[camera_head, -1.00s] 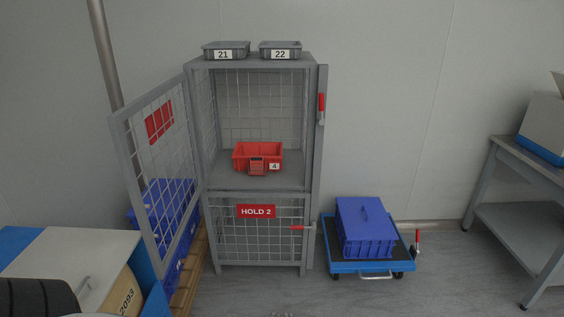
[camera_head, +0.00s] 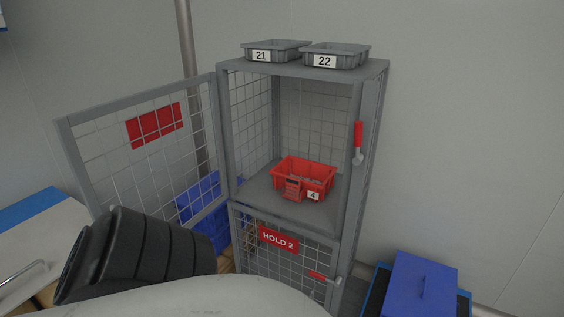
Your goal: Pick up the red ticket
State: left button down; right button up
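A small red ticket (camera_head: 292,188) with printed lines is at the front of a red bin (camera_head: 322,178), left of the bin's white "4" label. Whether it is clipped to the bin or leans on it, I cannot tell. The bin stands on the upper shelf (camera_head: 262,192) of a grey wire-mesh cage. The upper cage door (camera_head: 70,150) is swung open to the left and bears a red plate. Parts of my own arm fill the lower left and bottom of the view. Neither gripper's fingers show.
Grey bins 21 (camera_head: 285,57) and 22 (camera_head: 345,60) stand on top of the cage. The lower compartment, marked HOLD 2 (camera_head: 279,240), is shut. Blue crates (camera_head: 205,205) show behind the open door. A lidded blue crate (camera_head: 412,285) is at the lower right.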

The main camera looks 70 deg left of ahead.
aim_at(293, 183)
jog(key=u, duration=2.1)
